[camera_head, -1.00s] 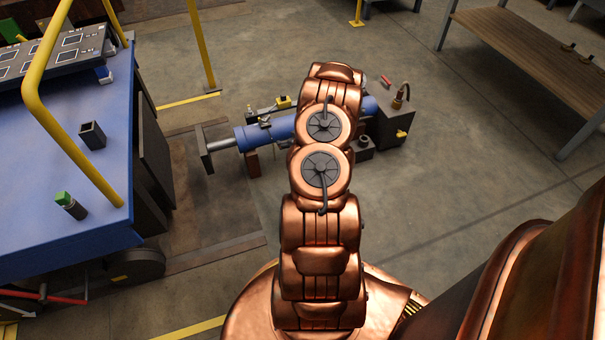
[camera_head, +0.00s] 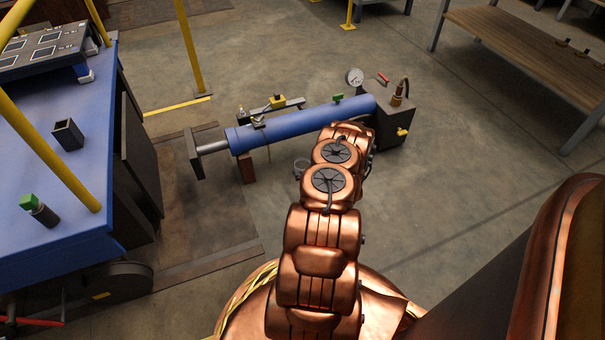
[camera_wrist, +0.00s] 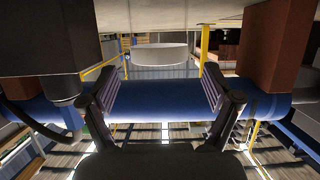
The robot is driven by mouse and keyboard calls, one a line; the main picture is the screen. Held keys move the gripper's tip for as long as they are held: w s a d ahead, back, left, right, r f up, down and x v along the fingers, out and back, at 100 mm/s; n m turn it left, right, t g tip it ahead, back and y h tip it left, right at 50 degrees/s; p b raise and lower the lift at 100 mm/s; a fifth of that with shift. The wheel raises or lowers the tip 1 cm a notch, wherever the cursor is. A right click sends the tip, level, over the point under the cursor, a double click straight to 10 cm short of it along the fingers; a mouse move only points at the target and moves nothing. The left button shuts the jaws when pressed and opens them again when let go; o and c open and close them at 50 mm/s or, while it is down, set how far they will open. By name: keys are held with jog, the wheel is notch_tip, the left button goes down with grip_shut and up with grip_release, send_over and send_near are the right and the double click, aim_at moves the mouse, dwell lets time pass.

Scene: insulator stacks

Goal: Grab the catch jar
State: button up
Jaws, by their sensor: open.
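In the wrist view, a pale, short round vessel (camera_wrist: 160,54), which looks like the catch jar, shows ahead between the fingers. The picture seems upside down, with the floor at the top. My gripper (camera_wrist: 160,78) is open and empty, one finger on each side of the view. The vessel appears beyond the fingertips, not between the pads. In the head view, a clear glassy rim (camera_head: 301,167) shows just left of my arm, below the blue cylinder; it may be the same jar, mostly hidden by my arm. My gripper is hidden there.
A blue cylinder (camera_head: 300,122) lies across the floor, with a dark end block (camera_head: 388,125) and a brown support (camera_head: 246,168). It also crosses the wrist view (camera_wrist: 160,100). A blue bench (camera_head: 75,190) stands left, a wooden bench (camera_head: 520,50) right.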

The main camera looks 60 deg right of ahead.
aim_at(300, 162)
jog(key=shift+w+d+f+b, duration=0.15)
jog(key=shift+w+f+b, duration=0.15)
jog(key=shift+f+b, duration=0.05)
jog(key=b+x, duration=0.2)
jog(key=x, duration=0.2)
jog(key=shift+s+f+b, duration=0.15)
jog(key=shift+b, duration=0.2)
jog(key=shift+w+d, duration=0.15)
jog(key=shift+w, duration=0.05)
jog(key=shift+c, duration=0.3)
jog(key=c, duration=1.2)
jog(key=shift+c, duration=0.2)
